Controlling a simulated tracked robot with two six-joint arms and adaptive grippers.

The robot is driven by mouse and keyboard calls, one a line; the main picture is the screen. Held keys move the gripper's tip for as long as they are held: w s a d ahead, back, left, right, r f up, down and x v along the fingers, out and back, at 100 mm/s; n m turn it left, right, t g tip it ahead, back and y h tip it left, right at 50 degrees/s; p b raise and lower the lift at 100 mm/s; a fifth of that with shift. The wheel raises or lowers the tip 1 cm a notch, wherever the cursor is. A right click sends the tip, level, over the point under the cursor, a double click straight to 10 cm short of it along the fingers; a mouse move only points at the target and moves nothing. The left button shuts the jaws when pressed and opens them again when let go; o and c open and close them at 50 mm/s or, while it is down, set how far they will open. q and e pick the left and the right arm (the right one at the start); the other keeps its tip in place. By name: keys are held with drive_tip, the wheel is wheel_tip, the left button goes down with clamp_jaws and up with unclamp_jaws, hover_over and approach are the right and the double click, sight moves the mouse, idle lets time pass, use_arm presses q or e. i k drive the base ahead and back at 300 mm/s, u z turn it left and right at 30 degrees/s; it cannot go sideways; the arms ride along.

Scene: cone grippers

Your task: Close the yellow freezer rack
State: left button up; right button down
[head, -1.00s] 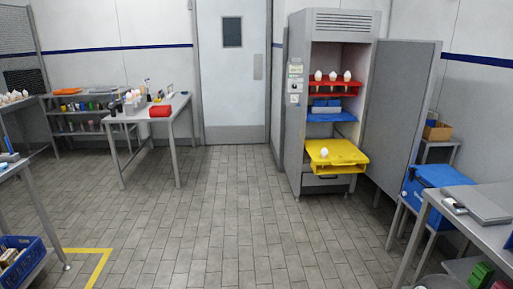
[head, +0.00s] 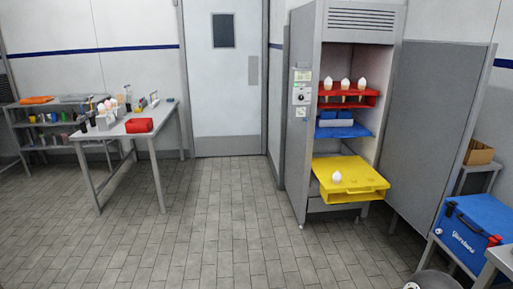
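The yellow freezer rack (head: 352,192) sticks out of the front of the tall grey freezer (head: 302,130), below the other racks. A white egg-shaped item (head: 337,177) stands on its left part. Above it are a blue rack (head: 343,132) with blue boxes on it and a red rack (head: 349,102) holding white-topped cones. The freezer door (head: 428,130) stands wide open to the right. Neither of my grippers shows in the head view.
A blue cooler box (head: 460,232) sits on a stand at the right, near a grey table corner. A table with a red box (head: 139,125) stands at the left. The tiled floor (head: 230,225) before the freezer is clear.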

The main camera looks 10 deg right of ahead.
sight(359, 181)
drive_tip(key=z, duration=0.1)
drive_tip(key=i, duration=1.35)
drive_tip(key=z, duration=0.4)
drive_tip(key=i, duration=2.15)
drive_tip(key=z, duration=0.25)
